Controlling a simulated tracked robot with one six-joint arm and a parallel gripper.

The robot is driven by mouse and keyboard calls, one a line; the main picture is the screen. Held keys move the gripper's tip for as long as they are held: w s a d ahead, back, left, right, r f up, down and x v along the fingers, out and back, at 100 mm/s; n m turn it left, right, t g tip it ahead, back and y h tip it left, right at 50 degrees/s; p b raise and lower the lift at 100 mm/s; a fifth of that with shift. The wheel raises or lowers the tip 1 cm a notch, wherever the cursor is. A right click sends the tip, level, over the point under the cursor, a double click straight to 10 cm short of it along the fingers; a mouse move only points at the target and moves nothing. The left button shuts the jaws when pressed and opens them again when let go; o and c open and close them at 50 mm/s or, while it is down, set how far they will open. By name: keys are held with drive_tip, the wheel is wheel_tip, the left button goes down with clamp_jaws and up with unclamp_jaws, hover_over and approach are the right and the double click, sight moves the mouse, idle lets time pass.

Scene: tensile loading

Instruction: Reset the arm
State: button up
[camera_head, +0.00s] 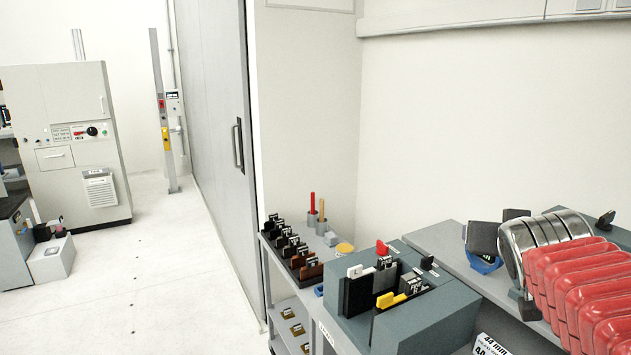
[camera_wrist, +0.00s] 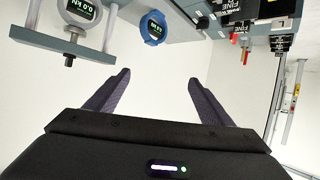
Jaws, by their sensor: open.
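My gripper (camera_wrist: 155,88) shows in the wrist view with its two dark fingers spread wide apart. Nothing is between the fingers, only a plain pale surface behind them. The dark gripper body with a small lit indicator fills the bottom of that view.
The wrist view shows a gauge reading 0.0 kN (camera_wrist: 82,9) and a blue-rimmed round display (camera_wrist: 153,28). In the head view, a grey block (camera_head: 455,312) holds dark inserts, beside a cart (camera_head: 268,243). Red ribbed shapes (camera_head: 590,285) crowd the right.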

drive_tip(key=s+a+f+n+g+y, duration=0.3)
drive_tip(key=s+a+f+g+y, duration=0.2)
drive_tip(key=s+a+f, duration=1.2)
drive_tip(key=s+f+g, duration=0.1)
drive_tip(key=s, duration=0.2)
drive_tip(key=shift+a+n, duration=0.25)
drive_tip(key=shift+n, duration=0.15)
